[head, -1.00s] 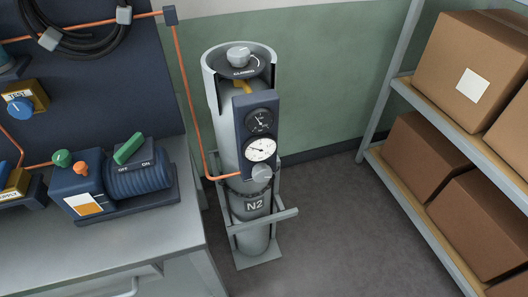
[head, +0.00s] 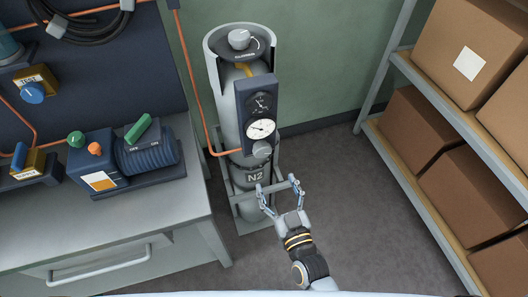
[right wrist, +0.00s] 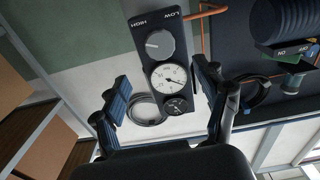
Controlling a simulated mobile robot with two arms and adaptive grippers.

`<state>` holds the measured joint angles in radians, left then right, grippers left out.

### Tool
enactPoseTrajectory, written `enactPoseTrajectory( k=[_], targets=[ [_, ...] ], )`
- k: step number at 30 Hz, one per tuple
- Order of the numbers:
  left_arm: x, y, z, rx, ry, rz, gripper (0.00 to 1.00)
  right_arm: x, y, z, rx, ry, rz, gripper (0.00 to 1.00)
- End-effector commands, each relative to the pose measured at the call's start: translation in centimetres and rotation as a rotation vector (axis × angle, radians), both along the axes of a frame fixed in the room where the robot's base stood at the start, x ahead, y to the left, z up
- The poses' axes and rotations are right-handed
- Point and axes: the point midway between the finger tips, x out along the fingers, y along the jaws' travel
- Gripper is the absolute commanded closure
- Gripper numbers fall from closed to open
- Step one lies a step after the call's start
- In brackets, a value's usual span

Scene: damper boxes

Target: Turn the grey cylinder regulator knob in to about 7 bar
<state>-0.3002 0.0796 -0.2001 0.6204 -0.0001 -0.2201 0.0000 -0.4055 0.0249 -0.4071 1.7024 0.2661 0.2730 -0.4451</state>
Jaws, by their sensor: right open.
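The grey cylinder (head: 229,122) stands upright in a frame, with a dark regulator panel (head: 245,105) on its front. The grey regulator knob (head: 262,149) sits at the panel's lower end, below a white-faced gauge (head: 261,129) and a dark gauge (head: 263,103). My right gripper (head: 277,186) is open and empty, below the knob and apart from it. In the right wrist view the knob (right wrist: 159,44) shows upside down under HIGH and LOW marks, beyond the open fingers (right wrist: 162,82). The white gauge (right wrist: 168,75) shows there too, but its reading is too small to tell. My left gripper is out of view.
Another grey knob (head: 239,39) tops the cylinder. A grey rail (head: 284,186) of the frame crosses low in front. A workbench (head: 130,240) with a blue pump (head: 148,155) is at left. A shelf (head: 412,170) with boxes is at right. Floor between is clear.

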Motion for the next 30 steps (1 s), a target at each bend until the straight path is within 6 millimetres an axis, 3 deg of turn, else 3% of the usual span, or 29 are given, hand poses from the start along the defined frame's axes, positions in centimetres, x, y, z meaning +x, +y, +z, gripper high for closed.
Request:
enactPoseTrajectory(
  k=[9,15,28,29,30],
  targets=[
    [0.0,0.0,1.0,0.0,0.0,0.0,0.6,6.7,2.1,0.2,0.001,-0.001,0.0,0.27],
    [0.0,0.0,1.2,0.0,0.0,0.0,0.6,9.3,3.0,0.0,-0.001,0.0,0.0,0.27],
    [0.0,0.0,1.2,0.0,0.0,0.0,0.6,10.4,3.4,0.0,0.0,0.001,0.0,0.27],
    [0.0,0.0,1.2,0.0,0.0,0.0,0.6,10.4,3.4,0.0,0.0,0.001,0.0,0.29],
    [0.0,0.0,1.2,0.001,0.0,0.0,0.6,10.4,3.4,0.0,0.0,0.001,0.0,0.37]
  ],
)
